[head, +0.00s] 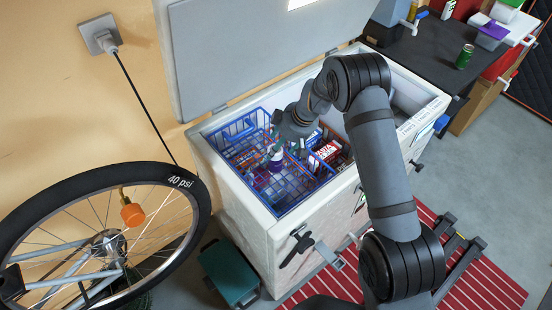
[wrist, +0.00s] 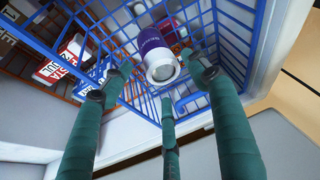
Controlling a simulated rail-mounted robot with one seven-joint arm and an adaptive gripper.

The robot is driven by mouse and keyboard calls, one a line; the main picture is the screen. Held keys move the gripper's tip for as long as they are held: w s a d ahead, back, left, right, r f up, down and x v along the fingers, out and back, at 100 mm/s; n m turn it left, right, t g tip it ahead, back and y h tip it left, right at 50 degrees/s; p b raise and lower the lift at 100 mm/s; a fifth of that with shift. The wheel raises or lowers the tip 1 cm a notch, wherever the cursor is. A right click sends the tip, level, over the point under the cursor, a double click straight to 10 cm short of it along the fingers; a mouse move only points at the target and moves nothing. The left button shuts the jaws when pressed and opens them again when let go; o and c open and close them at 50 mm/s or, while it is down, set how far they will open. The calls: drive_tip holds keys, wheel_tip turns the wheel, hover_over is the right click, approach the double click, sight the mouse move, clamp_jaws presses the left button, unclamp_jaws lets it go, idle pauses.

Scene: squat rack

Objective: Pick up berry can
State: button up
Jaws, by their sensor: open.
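The berry can, a purple can with a silver end (wrist: 157,50), is in a blue wire basket (wrist: 258,50) in the wrist view. In the head view the can (head: 276,158) shows small, in the basket (head: 287,208) inside the open chest freezer. My gripper (wrist: 162,84) has teal fingers spread apart, with the can's silver end just beyond and between their tips. It is open and holds nothing. In the head view my gripper (head: 284,146) reaches down into the freezer near the can, and its fingertips are partly hard to make out.
The freezer's rim (head: 240,187) and raised lid (head: 255,45) surround the opening. A bicycle wheel (head: 195,210) stands at left. A green can (head: 464,56) is on the dark table at right.

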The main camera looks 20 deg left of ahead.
sight(275, 160)
drive_tip(key=x, duration=0.4)
drive_tip(key=shift+s+a+p, duration=0.1)
drive_tip(key=shift+s+p, duration=0.1)
drive_tip(key=shift+p, duration=0.2)
drive_tip(key=shift+c, duration=0.8)
drive_tip(key=c, duration=1.1)
